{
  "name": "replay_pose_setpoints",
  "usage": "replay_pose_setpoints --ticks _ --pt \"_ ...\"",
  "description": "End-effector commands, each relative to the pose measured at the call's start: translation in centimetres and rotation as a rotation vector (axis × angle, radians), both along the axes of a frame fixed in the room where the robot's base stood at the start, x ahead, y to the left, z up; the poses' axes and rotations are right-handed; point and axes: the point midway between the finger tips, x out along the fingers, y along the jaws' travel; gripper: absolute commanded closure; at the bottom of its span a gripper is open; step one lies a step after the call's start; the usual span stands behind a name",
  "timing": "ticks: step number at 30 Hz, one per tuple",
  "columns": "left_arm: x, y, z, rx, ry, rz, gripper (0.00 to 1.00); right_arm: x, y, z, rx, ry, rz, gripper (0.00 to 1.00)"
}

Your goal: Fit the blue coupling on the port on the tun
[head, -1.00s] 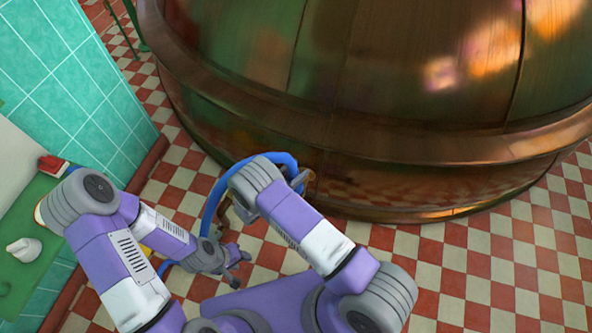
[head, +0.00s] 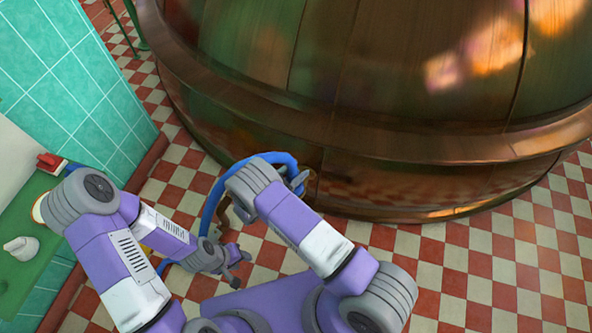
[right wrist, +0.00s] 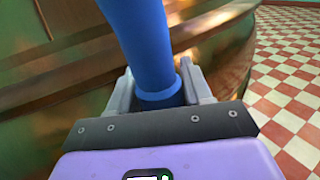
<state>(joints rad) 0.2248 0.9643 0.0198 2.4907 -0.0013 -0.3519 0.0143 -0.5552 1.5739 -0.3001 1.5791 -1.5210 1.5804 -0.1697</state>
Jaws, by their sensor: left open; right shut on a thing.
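The copper tun (head: 400,60) fills the upper part of the head view, its lower wall close to my right gripper (head: 299,184). That gripper is mostly hidden behind my right wrist. In the right wrist view, my right gripper (right wrist: 158,92) is shut on the blue coupling (right wrist: 160,94), with the blue hose (right wrist: 138,40) rising from it. The curved tun wall (right wrist: 60,80) is just beyond. The port cannot be made out in either view. My left gripper (head: 240,267) is open, low near the hose (head: 212,205), and not seen holding anything.
A green-topped ledge (head: 30,265) with a white object (head: 22,248) and a red object (head: 52,161) is at the left, beside a teal tiled wall (head: 70,80). Red and cream floor tiles (head: 480,270) lie clear at the right.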

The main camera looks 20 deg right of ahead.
Motion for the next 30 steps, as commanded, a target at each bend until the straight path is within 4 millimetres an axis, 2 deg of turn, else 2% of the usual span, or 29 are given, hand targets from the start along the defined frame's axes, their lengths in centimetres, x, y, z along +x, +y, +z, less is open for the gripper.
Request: replay_pose_setpoints --ticks 3,4,9,20,30 --pt "0.0 0.0 -0.3 0.0 0.0 0.0 0.57 0.0 0.0 -0.2 -0.001 -0.002 0.001 0.78" --pt "0.0 0.0 -0.2 0.0 0.0 0.0 0.57 0.0 0.0 -0.1 -0.001 -0.002 0.0 0.46" --pt "0.0 0.0 -0.2 0.0 0.0 0.0 0.57 0.0 0.0 -0.1 0.0 -0.001 0.0 0.21" --pt "0.0 0.0 0.0 0.0 0.0 0.0 0.57 -0.3 0.6 -0.2 0.002 0.001 0.003 0.21" --pt "0.0 0.0 1.0 0.0 0.0 0.0 0.57 -2.7 5.4 -0.1 0.002 -0.001 0.004 0.21"
